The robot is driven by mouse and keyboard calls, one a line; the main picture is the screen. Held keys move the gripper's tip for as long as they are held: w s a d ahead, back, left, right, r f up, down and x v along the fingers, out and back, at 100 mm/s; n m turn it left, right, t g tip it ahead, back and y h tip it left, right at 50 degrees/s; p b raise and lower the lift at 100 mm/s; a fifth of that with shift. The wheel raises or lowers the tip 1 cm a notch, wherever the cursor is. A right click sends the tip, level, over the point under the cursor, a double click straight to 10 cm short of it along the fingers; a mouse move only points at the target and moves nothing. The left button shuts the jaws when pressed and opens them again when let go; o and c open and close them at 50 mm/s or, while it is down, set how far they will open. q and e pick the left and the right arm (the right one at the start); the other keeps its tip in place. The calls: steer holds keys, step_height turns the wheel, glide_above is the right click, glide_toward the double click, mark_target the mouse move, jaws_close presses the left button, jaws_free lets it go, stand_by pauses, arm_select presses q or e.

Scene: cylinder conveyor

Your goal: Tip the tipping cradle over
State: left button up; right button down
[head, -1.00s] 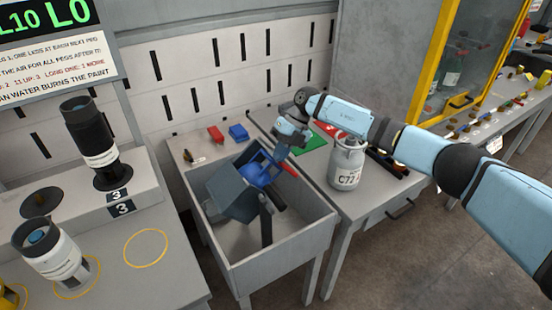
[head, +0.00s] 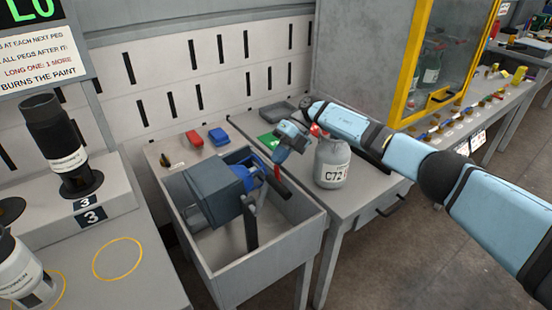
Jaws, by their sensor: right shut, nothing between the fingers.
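The tipping cradle (head: 216,186) is a dark grey box-like body on a dark upright post, set in a grey open trough (head: 275,250). A blue part (head: 254,178) shows on its right side. A red bar (head: 279,174) stands out beyond the blue part, at the trough's back right. My right gripper (head: 277,158) comes in from the right, points down and is shut and empty. It is close to the red bar; I cannot tell whether they touch. My left gripper is not in view.
A grey canister (head: 331,165) marked C72 stands on the right bench under my right forearm. Dark cylinders (head: 62,150) stand at left. A yellow ring (head: 118,259) marks clear bench at left.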

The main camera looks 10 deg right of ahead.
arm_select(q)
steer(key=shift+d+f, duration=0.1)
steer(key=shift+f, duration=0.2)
arm_select(e)
steer(key=shift+d+f, duration=0.25)
steer(key=shift+f, duration=0.25)
arm_select(q)
steer(key=shift+b, duration=0.3)
arm_select(e)
steer(key=shift+w, duration=0.1)
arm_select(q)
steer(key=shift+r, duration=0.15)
arm_select(e)
steer(key=shift+d+r, duration=0.1)
arm_select(q)
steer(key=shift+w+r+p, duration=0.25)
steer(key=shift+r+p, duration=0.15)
steer(key=shift+p, duration=0.45)
arm_select(e)
steer(key=v, duration=1.1)
steer(key=shift+w+r, duration=0.35)
steer(key=shift+r, duration=0.15)
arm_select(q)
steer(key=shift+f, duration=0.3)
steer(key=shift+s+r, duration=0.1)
arm_select(e)
steer(key=shift+f, duration=0.1)
